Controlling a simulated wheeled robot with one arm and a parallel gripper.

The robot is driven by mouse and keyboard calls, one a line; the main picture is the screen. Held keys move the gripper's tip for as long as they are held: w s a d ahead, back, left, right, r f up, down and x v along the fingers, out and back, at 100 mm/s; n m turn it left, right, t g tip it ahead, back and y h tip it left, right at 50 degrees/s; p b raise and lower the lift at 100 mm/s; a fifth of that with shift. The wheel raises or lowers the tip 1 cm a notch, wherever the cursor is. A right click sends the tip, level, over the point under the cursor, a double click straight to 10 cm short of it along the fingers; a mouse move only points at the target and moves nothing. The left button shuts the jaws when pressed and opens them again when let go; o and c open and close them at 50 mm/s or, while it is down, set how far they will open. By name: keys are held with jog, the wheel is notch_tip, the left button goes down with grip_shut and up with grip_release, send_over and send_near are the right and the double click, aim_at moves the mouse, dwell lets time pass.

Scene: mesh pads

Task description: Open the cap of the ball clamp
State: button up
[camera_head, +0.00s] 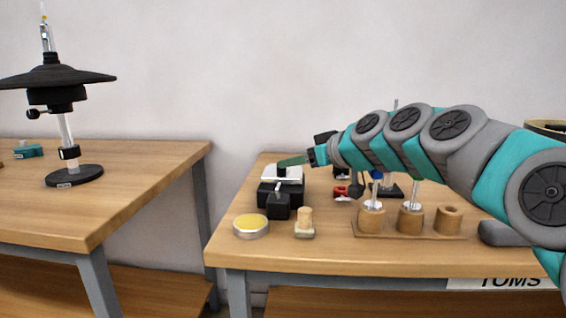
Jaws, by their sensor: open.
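My arm reaches in from the right across the right-hand table. My gripper (316,155) is at its far left end, small in the picture, and is open. It is close above and to the right of a black block-shaped device (280,200) with a light plate on top. A small red clamp-like piece (342,191) is on the table below the wrist. I cannot make out for sure which piece is the ball clamp or its cap.
A round tin with yellow contents (251,226) and a small wooden peg on a base (305,222) stand in front. A wooden rack (410,229) with several round holders is at right. The left table (130,195) bears a black lamp-like stand (70,175).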

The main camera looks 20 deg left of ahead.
aim_at(283, 169)
jog(key=p+x, duration=0.1)
jog(key=x, duration=0.5)
jog(key=shift+a+f, duration=0.1)
jog(key=shift+f, duration=0.05)
grip_shut()
dwell(1.2)
